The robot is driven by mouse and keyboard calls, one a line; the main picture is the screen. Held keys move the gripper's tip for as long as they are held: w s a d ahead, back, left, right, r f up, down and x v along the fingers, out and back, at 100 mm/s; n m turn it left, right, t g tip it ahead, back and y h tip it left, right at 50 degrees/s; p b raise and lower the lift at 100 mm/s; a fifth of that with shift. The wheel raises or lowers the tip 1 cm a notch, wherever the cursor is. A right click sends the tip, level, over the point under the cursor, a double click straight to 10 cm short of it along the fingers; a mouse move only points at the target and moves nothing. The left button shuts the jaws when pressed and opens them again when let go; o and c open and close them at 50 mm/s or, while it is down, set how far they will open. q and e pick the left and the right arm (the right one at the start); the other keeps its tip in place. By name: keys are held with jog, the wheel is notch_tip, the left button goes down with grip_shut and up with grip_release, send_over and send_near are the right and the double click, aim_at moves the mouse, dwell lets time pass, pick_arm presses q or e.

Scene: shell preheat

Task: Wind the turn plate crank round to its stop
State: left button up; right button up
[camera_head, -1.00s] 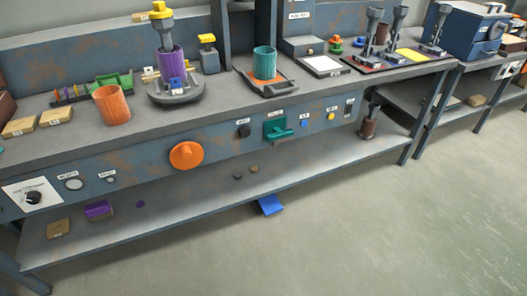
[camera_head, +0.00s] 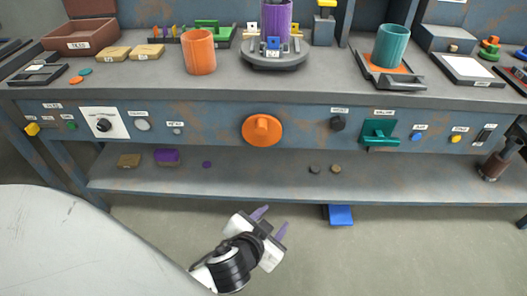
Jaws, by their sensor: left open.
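An orange round crank (camera_head: 262,130) with a raised middle is on the front panel of the bench, below the grey round turn plate (camera_head: 275,61). A purple cylinder (camera_head: 276,20) stands upright on the turn plate, with a blue block at its front. My left gripper (camera_head: 272,222) is low in front of the bench, below the crank and well apart from it. Its two purple-tipped fingers are open and nothing is between them. My right gripper is out of view.
A teal lever (camera_head: 379,132) and a black knob (camera_head: 337,123) are right of the crank. An orange cylinder (camera_head: 199,52) and a teal cylinder (camera_head: 391,46) stand on the bench. The lower shelf (camera_head: 250,182) juts out below. The panel around the crank is clear.

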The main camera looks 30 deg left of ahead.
pick_arm(q)
jog(key=w+a+r+n+t+y+b, duration=0.2)
jog(key=w+a+r+t+y+b, duration=0.1)
jog(key=w+a+r+y+b, duration=0.15)
jog(key=n+t+y+b, duration=0.2)
jog(key=n+y, duration=0.1)
jog(key=n, duration=0.1)
send_near(261, 133)
jog(key=shift+m, duration=0.3)
jog(key=b+x, duration=0.1)
jog(key=x, duration=0.6)
jog(key=shift+w+a+r, duration=0.1)
jog(key=shift+w+r, duration=0.05)
jog(key=shift+w+a, duration=0.3)
jog(key=shift+w, duration=0.2)
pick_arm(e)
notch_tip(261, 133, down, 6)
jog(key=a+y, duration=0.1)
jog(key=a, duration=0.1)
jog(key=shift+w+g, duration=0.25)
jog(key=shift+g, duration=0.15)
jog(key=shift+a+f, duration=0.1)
pick_arm(q)
jog(key=c, duration=1)
jog(key=shift+c, duration=0.2)
